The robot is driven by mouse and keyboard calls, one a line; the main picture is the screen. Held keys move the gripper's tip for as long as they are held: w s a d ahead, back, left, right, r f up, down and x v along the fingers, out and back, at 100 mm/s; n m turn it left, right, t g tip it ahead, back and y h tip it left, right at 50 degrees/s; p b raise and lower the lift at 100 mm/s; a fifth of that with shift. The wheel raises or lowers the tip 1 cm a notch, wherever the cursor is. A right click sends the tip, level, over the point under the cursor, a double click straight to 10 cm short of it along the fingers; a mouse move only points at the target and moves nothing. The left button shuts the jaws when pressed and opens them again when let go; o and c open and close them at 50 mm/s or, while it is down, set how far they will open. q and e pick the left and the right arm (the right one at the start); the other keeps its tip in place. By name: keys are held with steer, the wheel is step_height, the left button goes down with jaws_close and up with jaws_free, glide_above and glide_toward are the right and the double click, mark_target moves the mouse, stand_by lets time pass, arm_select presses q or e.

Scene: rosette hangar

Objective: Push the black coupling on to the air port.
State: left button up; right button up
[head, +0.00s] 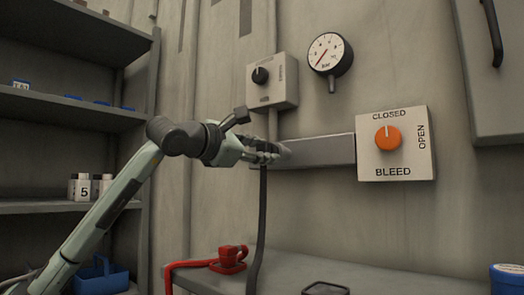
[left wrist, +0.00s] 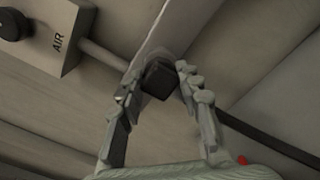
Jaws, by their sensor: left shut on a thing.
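My left gripper (head: 270,153) is shut on the black coupling (left wrist: 158,80). In the head view the fingers largely cover the coupling, and its black hose (head: 263,195) hangs down below them. The fingertips are at the left end of the grey bar (head: 325,150) on the wall. In the left wrist view the dark coupling sits between the fingertips, in front of the bar's end. The air port itself is hidden behind the coupling and fingers, so I cannot tell whether the two touch. My right gripper is not in view.
A box with a black knob (head: 261,75), marked AIR in the wrist view (left wrist: 57,42), is above. A bleed box with an orange knob (head: 388,138) and a gauge (head: 330,54) are right. A red coupling (head: 229,258) lies on the ledge (head: 295,267). Shelves (head: 70,106) stand left.

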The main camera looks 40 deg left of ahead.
arm_select(q)
steer(key=shift+w, duration=0.6)
stand_by(0.3)
steer(key=o, duration=1.1)
steer(key=shift+o, duration=0.2)
steer(key=s, duration=1.2)
steer(key=shift+a, duration=0.45)
steer(key=shift+s, duration=0.1)
